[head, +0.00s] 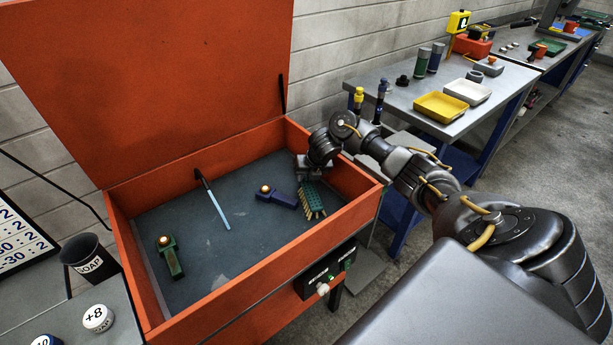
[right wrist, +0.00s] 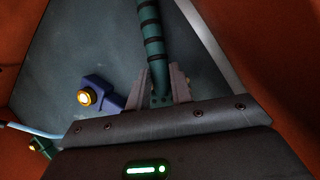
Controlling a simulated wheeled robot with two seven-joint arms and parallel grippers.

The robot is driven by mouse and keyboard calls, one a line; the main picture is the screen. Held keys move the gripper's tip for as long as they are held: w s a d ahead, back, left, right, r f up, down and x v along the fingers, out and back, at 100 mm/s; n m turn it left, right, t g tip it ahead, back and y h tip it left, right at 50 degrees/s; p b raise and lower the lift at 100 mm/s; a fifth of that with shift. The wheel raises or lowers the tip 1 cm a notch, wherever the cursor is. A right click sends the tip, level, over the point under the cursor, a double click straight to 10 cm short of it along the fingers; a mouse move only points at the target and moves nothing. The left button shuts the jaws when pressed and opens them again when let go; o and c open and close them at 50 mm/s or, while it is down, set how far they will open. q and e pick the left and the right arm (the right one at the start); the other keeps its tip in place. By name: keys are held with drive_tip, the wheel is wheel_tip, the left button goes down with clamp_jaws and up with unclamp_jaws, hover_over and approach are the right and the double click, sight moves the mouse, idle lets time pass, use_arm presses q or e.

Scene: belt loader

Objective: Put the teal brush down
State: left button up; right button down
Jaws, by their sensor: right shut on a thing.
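The teal brush (head: 310,197) is inside the orange bin, near its right corner, with pale bristles toward the front. My right gripper (head: 305,174) reaches over the bin's right wall and is shut on the brush. In the right wrist view the teal shaft with black bands (right wrist: 152,45) runs up from between the fingers of my right gripper (right wrist: 160,90). I cannot tell whether the brush touches the bin floor. My left gripper is not in view.
The orange bin (head: 238,283) has a grey floor and a raised lid (head: 150,80). In it lie a blue tool (head: 277,197), a green tool (head: 170,258) and a light-blue-handled stick (head: 213,200). A bench (head: 420,118) with trays stands behind on the right. The bin's middle front floor is clear.

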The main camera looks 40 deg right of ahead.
drive_tip(key=c, duration=1.2)
unclamp_jaws()
drive_tip(key=shift+f, duration=0.1)
drive_tip(key=shift+c, duration=0.2)
drive_tip(key=shift+s+r, duration=0.1)
drive_tip(key=shift+r, duration=0.3)
drive_tip(key=p+v, duration=0.2)
drive_tip(key=v, duration=0.9)
drive_tip(key=shift+r+p, duration=0.2)
drive_tip(key=shift+p, duration=0.15)
drive_tip(key=shift+s+a, duration=0.1)
